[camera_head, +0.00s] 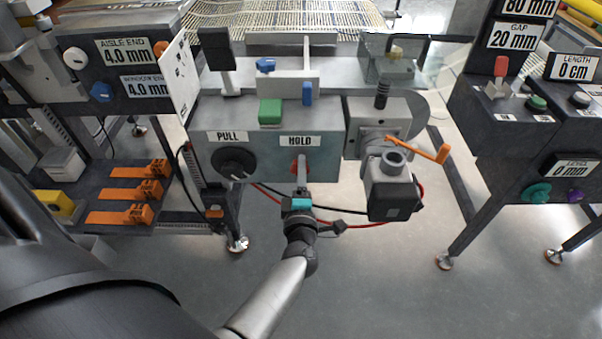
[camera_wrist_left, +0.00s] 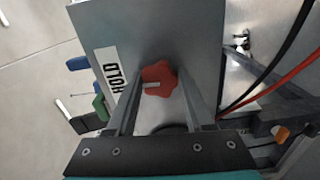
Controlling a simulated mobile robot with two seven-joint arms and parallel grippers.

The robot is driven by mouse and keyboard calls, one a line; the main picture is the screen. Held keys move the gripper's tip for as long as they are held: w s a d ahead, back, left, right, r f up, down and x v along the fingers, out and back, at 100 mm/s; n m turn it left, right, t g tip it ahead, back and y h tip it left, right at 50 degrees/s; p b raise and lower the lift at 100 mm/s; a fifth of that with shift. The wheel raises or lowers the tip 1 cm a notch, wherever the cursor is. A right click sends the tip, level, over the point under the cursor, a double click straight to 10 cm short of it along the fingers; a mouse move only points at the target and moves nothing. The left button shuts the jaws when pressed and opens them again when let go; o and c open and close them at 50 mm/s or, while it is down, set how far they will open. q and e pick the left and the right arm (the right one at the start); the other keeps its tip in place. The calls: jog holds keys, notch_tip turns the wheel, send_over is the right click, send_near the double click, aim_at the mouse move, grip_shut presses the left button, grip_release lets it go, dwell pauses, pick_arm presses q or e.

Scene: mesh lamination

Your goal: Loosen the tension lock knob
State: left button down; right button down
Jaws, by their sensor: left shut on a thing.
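The tension lock knob, a red lobed knob (camera_head: 295,166), sits on the front of the grey box under the HOLD label (camera_head: 298,141). In the left wrist view the red knob (camera_wrist_left: 158,76) shows between my two fingers, with a small pale mark on its face. My left gripper (camera_head: 301,174) reaches up to it from below, and it also shows in the left wrist view (camera_wrist_left: 159,88). It is shut on the knob, one finger along each side. In the head view the gripper partly hides the knob. My right gripper is not in view.
A black PULL dial (camera_head: 234,164) sits left of the knob. A grey mechanism with an orange crank handle (camera_head: 428,150) juts out at the right. Red and black cables (camera_head: 345,218) hang below the box. Open floor lies beneath.

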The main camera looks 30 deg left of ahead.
pick_arm(q)
jog(key=shift+n, duration=0.4)
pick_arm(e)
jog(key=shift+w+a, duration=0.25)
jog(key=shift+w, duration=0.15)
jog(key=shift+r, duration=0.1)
pick_arm(q)
jog(key=shift+c, duration=1.4)
grip_release()
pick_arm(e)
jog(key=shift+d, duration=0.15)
